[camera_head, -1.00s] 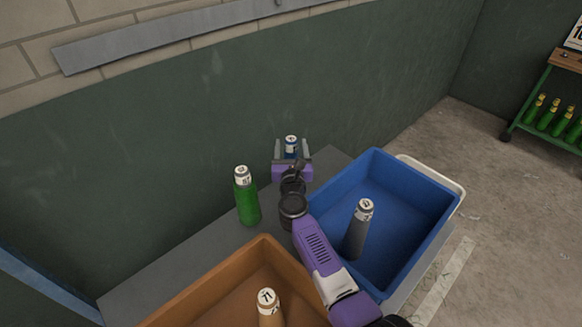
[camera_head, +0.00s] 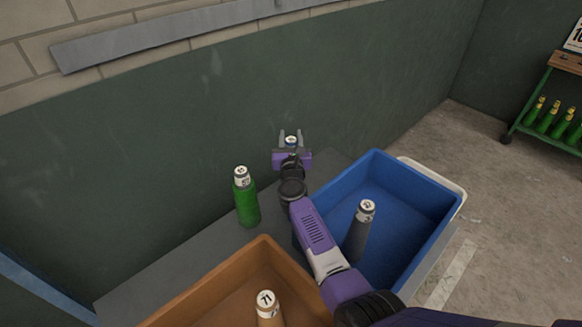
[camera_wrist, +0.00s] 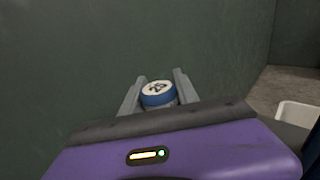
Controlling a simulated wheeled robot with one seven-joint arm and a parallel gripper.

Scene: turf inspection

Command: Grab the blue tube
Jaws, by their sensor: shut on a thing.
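The blue tube (camera_head: 291,141) stands near the back wall, with its white numbered cap and a bit of blue showing. My gripper (camera_head: 291,137) is shut on it, one finger on each side. In the wrist view the tube (camera_wrist: 158,94) shows its white cap with a dark number and a blue rim between the two grey fingers of my gripper (camera_wrist: 158,90). The tube's lower part is hidden behind my gripper's purple body, so I cannot tell whether it touches the table.
A green tube (camera_head: 246,199) stands on the grey table (camera_head: 185,265) left of my arm. A blue bin (camera_head: 420,190) holds a grey tube (camera_head: 359,232). An orange bin (camera_head: 215,292) holds a tan tube (camera_head: 268,308). The dark green wall (camera_head: 130,180) is close behind my gripper.

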